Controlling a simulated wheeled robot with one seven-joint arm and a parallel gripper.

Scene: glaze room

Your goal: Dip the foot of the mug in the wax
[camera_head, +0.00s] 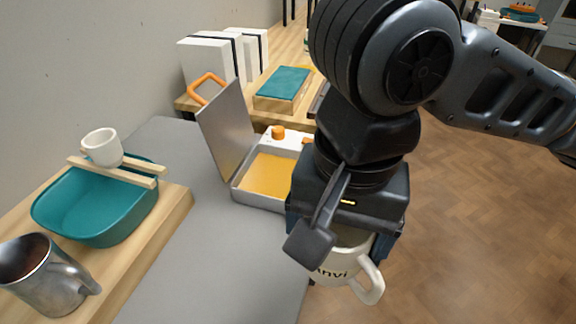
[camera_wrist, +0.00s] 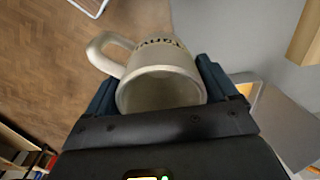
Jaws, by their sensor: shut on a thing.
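My gripper (camera_head: 338,236) is shut on a white mug (camera_head: 335,265) with dark lettering. The mug hangs below my gripper, with its handle to the right. In the wrist view the mug (camera_wrist: 160,85) sits between the two jaws, and I look into its open, empty mouth. Its foot is hidden there. The wax pan (camera_head: 262,176) is a metal box of yellow wax with its lid raised on the left by an orange handle. The mug is to the right of the pan and nearer, apart from it, and seems to be over the floor beside the table edge.
A teal basin (camera_head: 95,212) with wooden slats and a small white cup (camera_head: 102,147) stands on a board at left, near a metal pitcher (camera_head: 42,273). White boxes (camera_head: 212,62) and a teal-topped block (camera_head: 283,83) stand behind. The grey tabletop (camera_head: 195,255) before the pan is clear.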

